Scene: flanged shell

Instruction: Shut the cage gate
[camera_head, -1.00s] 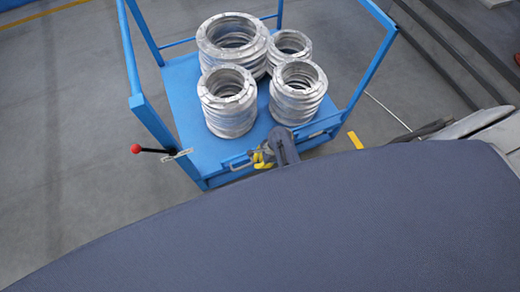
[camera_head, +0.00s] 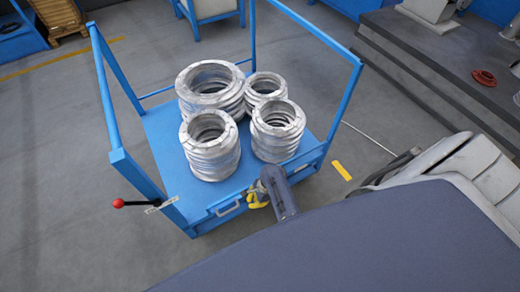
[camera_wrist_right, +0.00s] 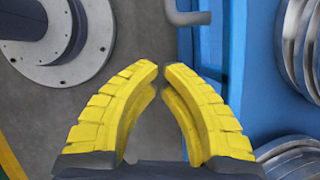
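A blue cage trolley (camera_head: 148,140) with tall side frames stands ahead of me. Its near side has a low blue front part with a small handle (camera_head: 228,208); I cannot tell for certain which part is the gate. A lever with a red knob (camera_head: 118,203) sticks out at its left corner. My right gripper (camera_head: 256,203) is at the front edge, just right of the handle. In the right wrist view its yellow fingers (camera_wrist_right: 161,70) nearly meet at the tips with nothing between them. A grey bent bar (camera_wrist_right: 188,17) and blue panel (camera_wrist_right: 238,70) lie beyond. My left gripper is out of view.
Several stacks of silver flanged rings (camera_head: 211,90) stand on the trolley deck. A grey stepped platform (camera_head: 440,65) is at the right, with a red ring part (camera_head: 484,77) on it. Grey floor (camera_head: 60,150) left of the trolley is free.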

